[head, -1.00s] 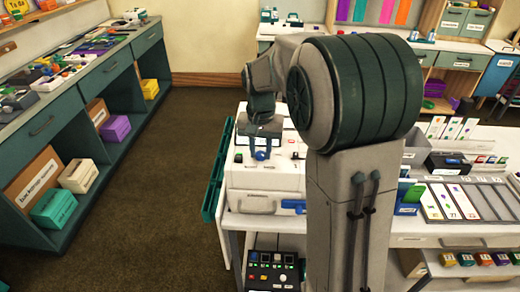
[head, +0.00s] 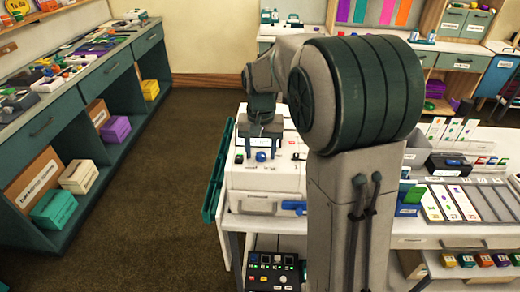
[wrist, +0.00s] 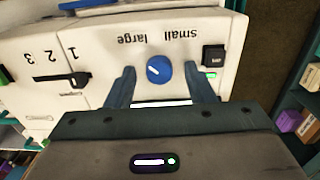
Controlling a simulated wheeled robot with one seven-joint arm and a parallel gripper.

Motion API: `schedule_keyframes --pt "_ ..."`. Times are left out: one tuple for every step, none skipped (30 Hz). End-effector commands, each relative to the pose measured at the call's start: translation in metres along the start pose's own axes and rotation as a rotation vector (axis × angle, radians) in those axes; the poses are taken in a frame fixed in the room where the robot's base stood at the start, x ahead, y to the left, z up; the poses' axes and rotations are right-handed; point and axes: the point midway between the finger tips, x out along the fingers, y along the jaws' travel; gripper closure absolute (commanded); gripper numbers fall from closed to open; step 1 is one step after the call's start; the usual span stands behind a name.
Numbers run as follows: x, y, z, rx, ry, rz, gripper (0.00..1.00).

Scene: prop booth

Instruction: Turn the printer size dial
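The printer (head: 262,178) is a white box on the table in the head view; its top fills much of the wrist view (wrist: 95,30). The size dial is a round blue knob with a white mark on its left part in the wrist view (wrist: 158,70); it also shows in the head view (head: 261,156). The words "small" and "large" are printed upside down beside it, "large" on the left. My gripper (wrist: 160,72) is open, with one finger on each side of the dial, apart from it. In the head view, my gripper (head: 262,143) is just above the dial.
A black slider (wrist: 62,79) marked 1, 2, 3 lies left of the dial, and a black button (wrist: 213,56) lies right. A control box with buttons (head: 272,272) stands below. The floor on the left is clear.

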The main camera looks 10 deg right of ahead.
Motion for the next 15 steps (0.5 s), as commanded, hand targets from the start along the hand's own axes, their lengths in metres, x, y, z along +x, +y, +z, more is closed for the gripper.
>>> schedule_keyframes --pt "0.0 0.0 0.0 0.001 -0.001 0.0 0.51" --pt "0.0 0.0 0.0 0.001 -0.001 0.0 0.51" --pt "-0.001 0.0 0.0 0.001 -0.001 0.0 0.51" --pt "-0.002 0.0 0.0 0.001 -0.001 0.0 0.51" --pt "-0.004 0.0 0.0 0.001 0.0 0.0 0.51" --pt "-0.008 0.0 -0.001 0.001 0.001 0.0 0.51" --pt "-0.012 0.0 -0.001 0.001 0.003 -0.001 0.51" --pt "-0.017 0.0 -0.001 0.001 0.003 -0.001 0.51" --pt "-0.024 0.0 -0.001 0.001 0.004 -0.001 0.51" --pt "-0.03 0.0 -0.001 0.001 0.004 -0.001 0.51" --pt "-0.036 0.0 -0.001 0.001 0.005 -0.001 0.51" --pt "-0.046 0.0 -0.001 0.001 0.005 -0.001 0.51" --pt "-0.053 0.0 -0.001 0.001 0.005 -0.001 0.51" --pt "-0.061 0.0 -0.001 0.001 0.006 -0.002 0.51" --pt "-0.07 0.0 -0.001 0.0 0.005 -0.001 0.51"
